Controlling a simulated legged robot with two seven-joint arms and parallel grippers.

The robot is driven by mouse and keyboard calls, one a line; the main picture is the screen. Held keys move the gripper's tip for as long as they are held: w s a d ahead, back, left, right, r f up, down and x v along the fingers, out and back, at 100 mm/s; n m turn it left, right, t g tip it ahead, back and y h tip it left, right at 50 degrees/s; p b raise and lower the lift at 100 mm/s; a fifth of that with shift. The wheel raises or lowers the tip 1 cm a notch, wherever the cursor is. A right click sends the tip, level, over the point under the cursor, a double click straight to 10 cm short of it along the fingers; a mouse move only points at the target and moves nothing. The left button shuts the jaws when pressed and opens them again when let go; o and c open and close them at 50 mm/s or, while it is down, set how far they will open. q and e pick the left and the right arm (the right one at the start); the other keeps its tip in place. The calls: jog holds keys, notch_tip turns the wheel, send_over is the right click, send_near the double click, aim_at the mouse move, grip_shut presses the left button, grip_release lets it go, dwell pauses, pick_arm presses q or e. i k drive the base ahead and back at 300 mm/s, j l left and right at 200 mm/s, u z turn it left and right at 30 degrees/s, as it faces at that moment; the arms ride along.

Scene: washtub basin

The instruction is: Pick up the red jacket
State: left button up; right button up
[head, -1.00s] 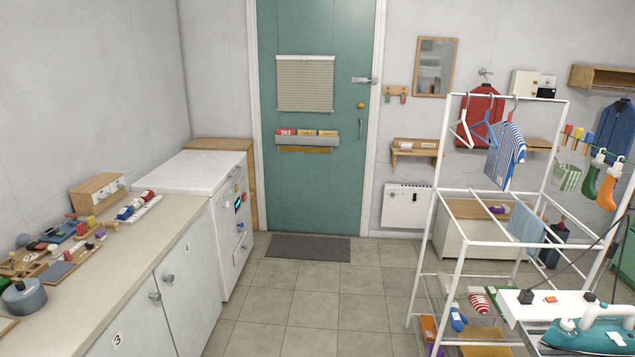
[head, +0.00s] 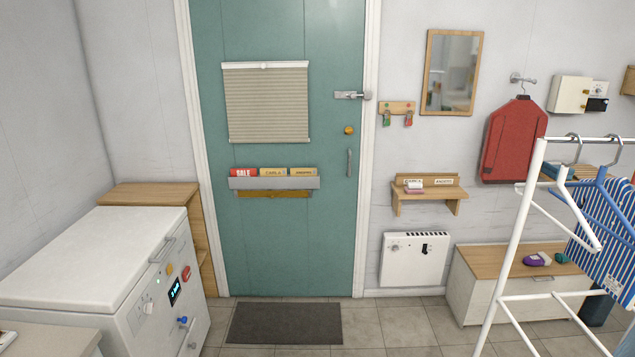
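The red jacket (head: 513,140) hangs flat against the back wall on a metal hook (head: 522,82), right of the mirror. Neither of my grippers shows in the head view.
A white drying rack (head: 512,245) stands at the right front, with white and blue hangers and a striped shirt (head: 610,240). A bench (head: 470,290), heater (head: 414,259) and small shelf (head: 429,191) line the back wall. Floor (head: 410,326) is free before the heater. A white washer (head: 100,260) stands left.

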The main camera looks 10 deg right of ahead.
aim_at(513, 130)
jog(key=i+z, duration=0.15)
jog(key=i, duration=0.35)
jog(key=i+z, duration=0.1)
jog(key=i, duration=0.45)
jog(key=i+j+z, duration=0.15)
jog(key=i, duration=0.35)
jog(key=i+j+z, duration=0.15)
jog(key=i, duration=0.35)
jog(key=i+j+z, duration=0.15)
jog(key=i, duration=0.35)
